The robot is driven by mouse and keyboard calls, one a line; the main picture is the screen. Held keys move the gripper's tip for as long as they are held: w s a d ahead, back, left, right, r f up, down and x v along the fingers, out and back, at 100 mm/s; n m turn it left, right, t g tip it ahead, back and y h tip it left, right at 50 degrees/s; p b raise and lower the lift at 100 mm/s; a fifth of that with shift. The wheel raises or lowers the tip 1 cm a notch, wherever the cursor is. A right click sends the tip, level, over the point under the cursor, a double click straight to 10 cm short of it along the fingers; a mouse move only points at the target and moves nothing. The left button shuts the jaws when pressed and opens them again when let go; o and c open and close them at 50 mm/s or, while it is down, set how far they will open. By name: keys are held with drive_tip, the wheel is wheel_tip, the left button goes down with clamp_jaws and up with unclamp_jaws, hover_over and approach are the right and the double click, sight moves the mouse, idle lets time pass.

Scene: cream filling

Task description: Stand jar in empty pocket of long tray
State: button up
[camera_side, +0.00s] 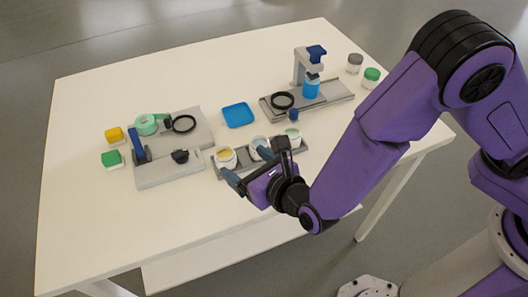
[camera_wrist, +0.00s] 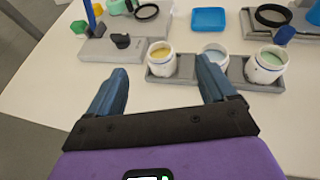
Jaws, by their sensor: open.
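The long grey tray (camera_side: 219,174) lies near the middle of the table; it also shows in the wrist view (camera_wrist: 188,78). Three open white jars stand along it: one with yellow filling (camera_side: 226,157) (camera_wrist: 161,58), one with pale blue filling (camera_side: 258,144) (camera_wrist: 212,52), and one with green filling (camera_side: 293,136) (camera_wrist: 266,66). My gripper (camera_side: 246,162) (camera_wrist: 162,66) is open and empty in front of the tray. In the wrist view the yellow-filled jar appears between the fingers, beyond their tips. The right finger partly hides the pale blue jar. I cannot make out an empty pocket.
A blue dish (camera_side: 238,115) lies behind the tray. Grey fixtures (camera_side: 170,171) and yellow (camera_side: 115,135) and green (camera_side: 112,159) blocks stand left. The front left table is clear.

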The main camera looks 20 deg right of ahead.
drive_tip(key=s+d+r+m+g+h, duration=0.15)
drive_tip(key=d+r+m+h, duration=0.25)
drive_tip(key=d+m, duration=0.55)
drive_tip(key=d+r+m+g+h, duration=0.3)
drive_tip(key=d+r+m, duration=0.15)
drive_tip(key=d, duration=1.05)
drive_tip(key=s+d+r+m+g+y, duration=0.1)
drive_tip(key=s+d+m+g, duration=0.3)
drive_tip(key=s, duration=0.5)
drive_tip(key=s+d+r+m+g+y, duration=0.1)
drive_tip(key=s+d+m+g+y, duration=0.1)
drive_tip(key=s+d+m+g, duration=0.2)
drive_tip(key=s+d+m, duration=0.3)
drive_tip(key=s+m, duration=0.1)
drive_tip(key=s, duration=0.1)
drive_tip(key=shift+s+d+r+y, duration=0.15)
drive_tip(key=shift+s+y, duration=0.2)
drive_tip(key=shift+y, duration=0.05)
drive_tip(key=shift+g, duration=0.25)
